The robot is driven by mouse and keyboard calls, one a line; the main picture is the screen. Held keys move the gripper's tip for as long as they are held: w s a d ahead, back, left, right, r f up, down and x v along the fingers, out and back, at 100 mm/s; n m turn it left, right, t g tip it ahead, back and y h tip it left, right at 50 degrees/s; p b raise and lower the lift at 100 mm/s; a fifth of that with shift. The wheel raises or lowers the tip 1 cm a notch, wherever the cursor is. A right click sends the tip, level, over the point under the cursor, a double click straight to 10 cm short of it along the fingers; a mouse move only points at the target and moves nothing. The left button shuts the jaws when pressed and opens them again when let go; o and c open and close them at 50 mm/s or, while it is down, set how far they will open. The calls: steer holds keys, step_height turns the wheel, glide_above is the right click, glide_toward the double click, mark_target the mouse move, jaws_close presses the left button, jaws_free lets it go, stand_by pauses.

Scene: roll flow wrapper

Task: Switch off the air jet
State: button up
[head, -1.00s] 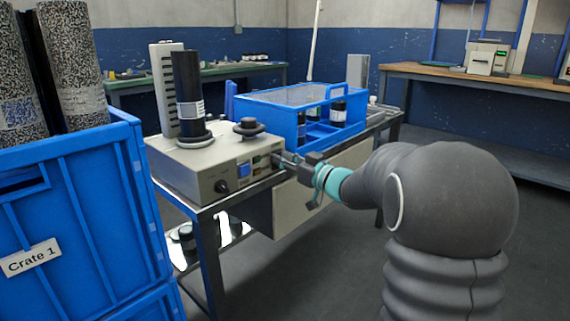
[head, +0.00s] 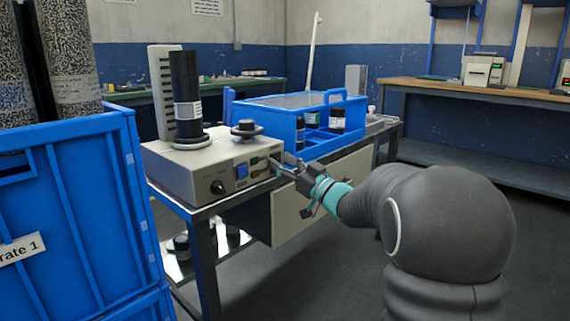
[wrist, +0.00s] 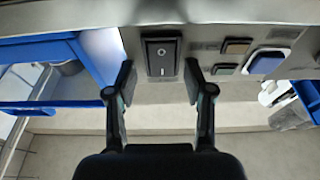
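The grey machine (head: 190,165) stands on the table with a control panel on its front. The wrist view shows a black rocker switch (wrist: 162,55) marked with a circle and a line, directly ahead between my fingertips. My gripper (wrist: 160,85) is open, with a finger either side of the switch and nothing held. In the head view my gripper (head: 282,166) is at the right end of the panel and hides the switch. I cannot tell whether the fingers touch the panel. The panel's labels are too small to read.
The panel also has a blue button (wrist: 266,62), a brown button (wrist: 236,46), a green button (wrist: 225,69) and a black knob (head: 218,187). A blue bin (head: 275,118) with dark rolls stands behind. A large blue crate (head: 75,200) is at left.

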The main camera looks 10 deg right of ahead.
steer(key=v, duration=1.2)
stand_by(0.4)
